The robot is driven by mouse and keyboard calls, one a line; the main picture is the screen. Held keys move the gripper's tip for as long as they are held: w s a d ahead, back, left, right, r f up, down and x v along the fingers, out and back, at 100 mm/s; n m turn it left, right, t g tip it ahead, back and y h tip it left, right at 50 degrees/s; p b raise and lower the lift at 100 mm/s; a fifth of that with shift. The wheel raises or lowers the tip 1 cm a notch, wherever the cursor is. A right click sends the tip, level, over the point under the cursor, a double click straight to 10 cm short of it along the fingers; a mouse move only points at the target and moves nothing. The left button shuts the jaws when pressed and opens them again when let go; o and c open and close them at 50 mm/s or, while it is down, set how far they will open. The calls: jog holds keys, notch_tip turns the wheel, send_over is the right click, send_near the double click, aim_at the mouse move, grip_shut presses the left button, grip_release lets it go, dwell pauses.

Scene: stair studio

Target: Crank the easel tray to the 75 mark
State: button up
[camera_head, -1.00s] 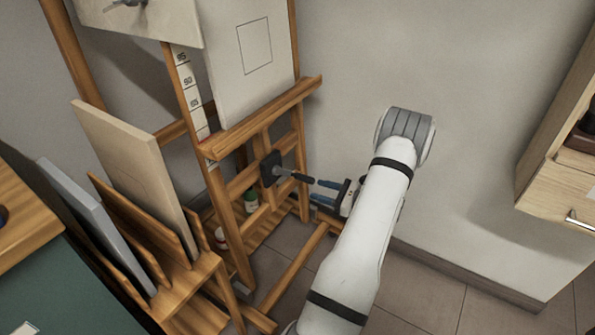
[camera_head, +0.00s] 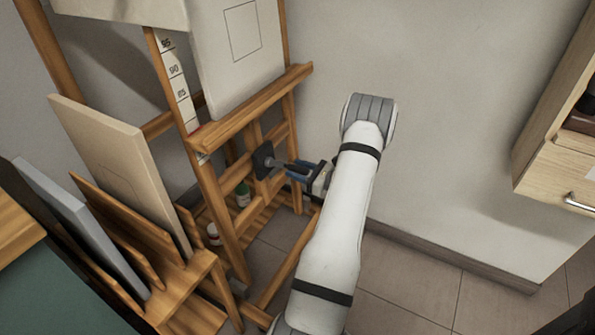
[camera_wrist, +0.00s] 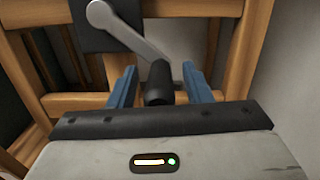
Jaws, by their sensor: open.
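The wooden easel stands at the left of the head view, its tray (camera_head: 255,103) holding a pale canvas (camera_head: 232,55). The crank has a dark square housing (camera_head: 263,160), a grey arm (camera_wrist: 125,32) and a black handle (camera_wrist: 158,84). My gripper (camera_wrist: 160,88) is open, with its blue fingers on either side of the handle and gaps visible. In the head view my gripper (camera_head: 297,170) partly hides the handle.
A rack with boards (camera_head: 125,175) stands close at the left. A wooden cabinet (camera_head: 560,175) hangs at the right. Small jars (camera_head: 243,192) sit on the easel's lower shelf. The wall and tiled floor to the right are clear.

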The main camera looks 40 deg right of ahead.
jog(key=shift+c, duration=0.5)
grip_shut()
